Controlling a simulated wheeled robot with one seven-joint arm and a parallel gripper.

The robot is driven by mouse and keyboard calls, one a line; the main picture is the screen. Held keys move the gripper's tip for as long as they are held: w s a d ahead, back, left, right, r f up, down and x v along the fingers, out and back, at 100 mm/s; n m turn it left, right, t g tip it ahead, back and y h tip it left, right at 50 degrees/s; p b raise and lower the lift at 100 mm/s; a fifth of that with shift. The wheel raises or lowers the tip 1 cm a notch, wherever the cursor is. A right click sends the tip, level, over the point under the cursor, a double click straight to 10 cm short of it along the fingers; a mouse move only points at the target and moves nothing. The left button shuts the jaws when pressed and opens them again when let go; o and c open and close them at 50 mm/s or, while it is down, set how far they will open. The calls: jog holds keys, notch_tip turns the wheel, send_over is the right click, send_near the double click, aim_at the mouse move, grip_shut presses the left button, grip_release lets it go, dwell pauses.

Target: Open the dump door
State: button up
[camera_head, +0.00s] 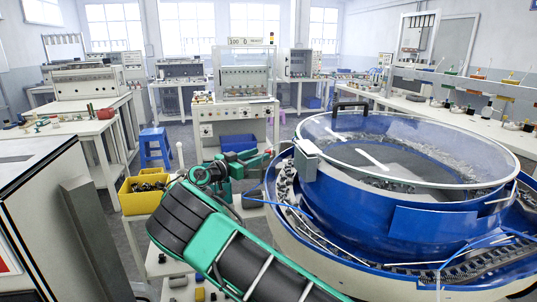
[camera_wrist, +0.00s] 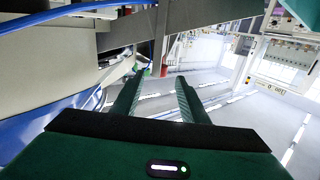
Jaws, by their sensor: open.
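The blue bowl feeder (camera_head: 360,205) with a clear round lid stands on the right in the head view. A flat, lighter blue panel (camera_head: 435,222) is on its front wall; I cannot tell for sure whether this is the dump door. My gripper (camera_wrist: 158,90) shows in the wrist view with its two green fingers apart and nothing between them. In the head view my gripper is small, left of the bowl, and partly hidden by my arm. The wrist view shows the cream underside and a blue edge of a machine beside the fingers, with no contact visible.
A yellow bin (camera_head: 142,196) of dark parts and a blue bin (camera_head: 239,143) are near my arm. A blue stool (camera_head: 155,147) stands farther back. Worktables line the room. A cream cabinet (camera_head: 40,210) is close on the left.

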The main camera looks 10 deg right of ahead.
aim_at(268, 150)
jog(key=x, duration=0.6)
